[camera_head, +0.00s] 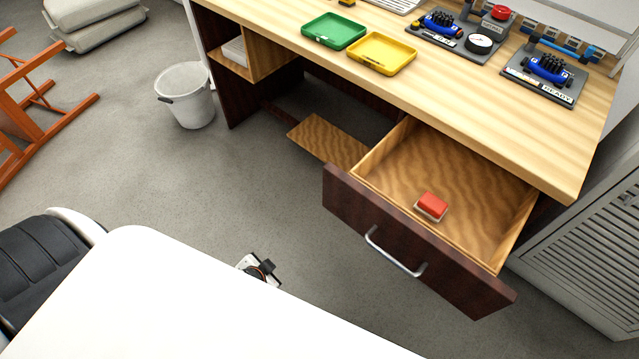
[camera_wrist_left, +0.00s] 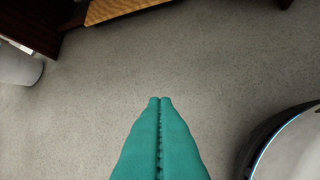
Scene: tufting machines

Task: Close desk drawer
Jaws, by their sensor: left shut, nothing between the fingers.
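The desk drawer (camera_head: 455,282) stands pulled out from under the right part of the desk in the head view. It has a dark wood front with a curved metal handle (camera_head: 392,258). Its inside is light wood, and a red block-like item with a pale base (camera_head: 431,205) lies in it near the front. My left gripper (camera_wrist_left: 160,100) shows in the left wrist view as two teal fingers, shut together and empty, above bare grey floor. The drawer front is not clearly seen in that view. My right gripper is not in view.
The wooden desk (camera_head: 470,118) carries a green tray (camera_head: 334,30), a yellow tray (camera_head: 382,53) and small blue devices on dark bases. A white bin (camera_head: 186,95) stands left of the desk. A grey vented cabinet (camera_head: 590,240) stands right of the drawer. Open floor lies before the desk.

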